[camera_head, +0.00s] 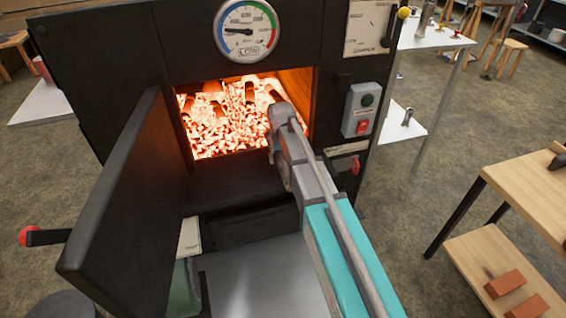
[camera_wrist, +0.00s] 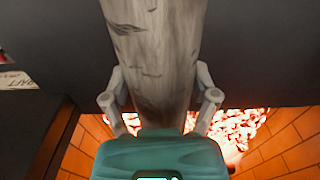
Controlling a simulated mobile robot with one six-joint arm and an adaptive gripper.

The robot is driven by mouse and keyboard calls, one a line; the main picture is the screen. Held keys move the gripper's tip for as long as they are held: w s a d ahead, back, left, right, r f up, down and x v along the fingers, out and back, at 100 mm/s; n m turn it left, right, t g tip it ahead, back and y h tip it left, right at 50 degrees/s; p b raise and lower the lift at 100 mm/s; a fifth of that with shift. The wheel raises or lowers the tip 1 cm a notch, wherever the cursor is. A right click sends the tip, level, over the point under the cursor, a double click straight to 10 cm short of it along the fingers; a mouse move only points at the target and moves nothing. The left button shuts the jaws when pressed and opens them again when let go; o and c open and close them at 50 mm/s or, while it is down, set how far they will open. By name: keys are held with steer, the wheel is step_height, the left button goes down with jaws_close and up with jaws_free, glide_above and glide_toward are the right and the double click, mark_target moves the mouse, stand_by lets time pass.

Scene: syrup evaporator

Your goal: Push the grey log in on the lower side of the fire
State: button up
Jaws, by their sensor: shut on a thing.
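The grey log (camera_wrist: 152,42) has pale bark with dark marks and fills the upper middle of the wrist view. My gripper (camera_wrist: 160,98) is shut on it, one finger on each side. The log's top end runs out of the picture. In the head view my arm reaches into the firebox mouth at its right side and hides the log. The fire (camera_head: 225,130) is a bed of glowing embers with several dark logs toward the back. It also shows beyond the fingers in the wrist view (camera_wrist: 236,128). Which side is lower is hard to tell.
The black firebox door (camera_head: 125,190) stands open at the left. Orange brick walls (camera_wrist: 283,150) flank the fire. A gauge (camera_head: 246,30) sits above the mouth, and a switch box (camera_head: 361,110) is to its right. The left part of the mouth is clear.

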steer(key=shift+w+a+f+b, duration=0.1)
steer(key=shift+w+f+b, duration=0.2)
steer(key=shift+w+f, duration=0.25)
steer(key=o, duration=1.2)
steer(key=shift+r, duration=0.1)
